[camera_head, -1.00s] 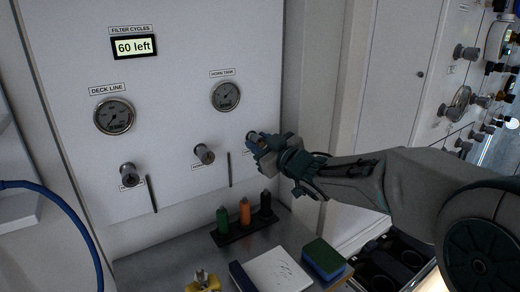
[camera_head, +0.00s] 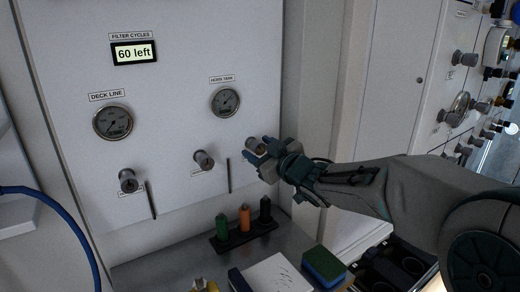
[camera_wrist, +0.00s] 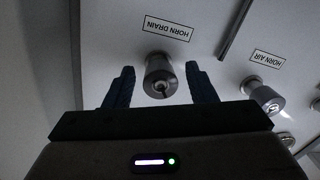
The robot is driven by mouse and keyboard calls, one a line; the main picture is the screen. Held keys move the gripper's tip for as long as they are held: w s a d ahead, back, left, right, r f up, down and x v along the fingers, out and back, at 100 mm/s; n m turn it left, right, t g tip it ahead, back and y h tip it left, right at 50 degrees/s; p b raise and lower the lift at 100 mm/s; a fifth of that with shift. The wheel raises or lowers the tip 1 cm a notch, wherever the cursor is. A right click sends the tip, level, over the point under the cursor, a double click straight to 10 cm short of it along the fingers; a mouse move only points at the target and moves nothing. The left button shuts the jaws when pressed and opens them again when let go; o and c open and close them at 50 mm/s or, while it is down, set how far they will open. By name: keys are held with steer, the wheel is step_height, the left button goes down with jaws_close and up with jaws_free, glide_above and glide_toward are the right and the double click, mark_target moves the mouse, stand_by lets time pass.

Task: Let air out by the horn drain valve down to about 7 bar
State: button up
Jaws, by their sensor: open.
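The horn drain valve knob (camera_wrist: 161,76) is a metal cylinder under the label HORN DRAIN (camera_wrist: 168,28), which reads upside down in the wrist view. My gripper (camera_wrist: 160,82) is open, with one finger on each side of the knob and a visible gap on both sides. In the head view the knob (camera_head: 254,145) shows at the tips of my gripper (camera_head: 267,152). The HORN TANK gauge (camera_head: 225,102) is on the panel, up and left of the knob; its reading is too small to tell.
The horn air knob (camera_head: 203,160) is left of the drain knob. Further left are the DECK LINE gauge (camera_head: 113,122) and its knob (camera_head: 128,180). A display (camera_head: 134,52) reads "60 left". Below, a bench holds a bottle rack (camera_head: 240,240), a notepad (camera_head: 280,275) and a sponge (camera_head: 323,264).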

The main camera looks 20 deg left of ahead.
steer(key=v, duration=1.3)
steer(key=shift+s+d, duration=0.2)
steer(key=shift+d, duration=0.1)
stand_by(6.4)
